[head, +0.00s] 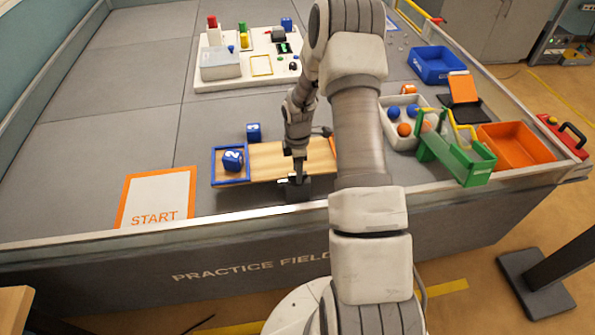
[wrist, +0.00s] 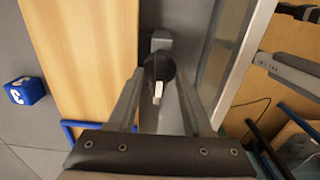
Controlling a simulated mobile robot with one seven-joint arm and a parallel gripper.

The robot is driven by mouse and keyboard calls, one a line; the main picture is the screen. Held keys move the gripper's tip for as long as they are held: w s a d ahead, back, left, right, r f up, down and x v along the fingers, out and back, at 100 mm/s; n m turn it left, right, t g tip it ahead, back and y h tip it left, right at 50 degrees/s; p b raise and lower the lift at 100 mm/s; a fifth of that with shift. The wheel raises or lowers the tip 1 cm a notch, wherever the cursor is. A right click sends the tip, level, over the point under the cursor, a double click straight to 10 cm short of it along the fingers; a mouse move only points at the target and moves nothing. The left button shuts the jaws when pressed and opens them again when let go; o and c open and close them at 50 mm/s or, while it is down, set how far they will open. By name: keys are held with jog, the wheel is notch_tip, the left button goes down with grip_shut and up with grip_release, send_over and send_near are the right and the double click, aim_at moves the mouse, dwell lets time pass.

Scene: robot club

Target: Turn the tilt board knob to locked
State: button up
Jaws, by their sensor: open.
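The tilt board (head: 265,159) is a wooden plank lying near the front wall of the field; it also shows in the wrist view (wrist: 85,60). The knob (wrist: 157,68) is dark and round, with a white pointer toward the bottom of the wrist view. It sits on a grey mount beside the plank, in the gap between plank and field wall. My gripper (wrist: 158,77) is open, with one finger on each side of the knob. I cannot tell whether the fingers touch it. In the head view my gripper (head: 296,181) hides the knob. No lock marking is readable.
Another blue cube (head: 253,132) stands behind the plank. The field wall (wrist: 235,60) runs close to the right of my gripper. A green ramp (head: 455,158) and bins stand right.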

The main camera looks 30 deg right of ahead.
jog(key=shift+f, duration=0.2)
jog(key=shift+c, duration=0.2)
grip_shut()
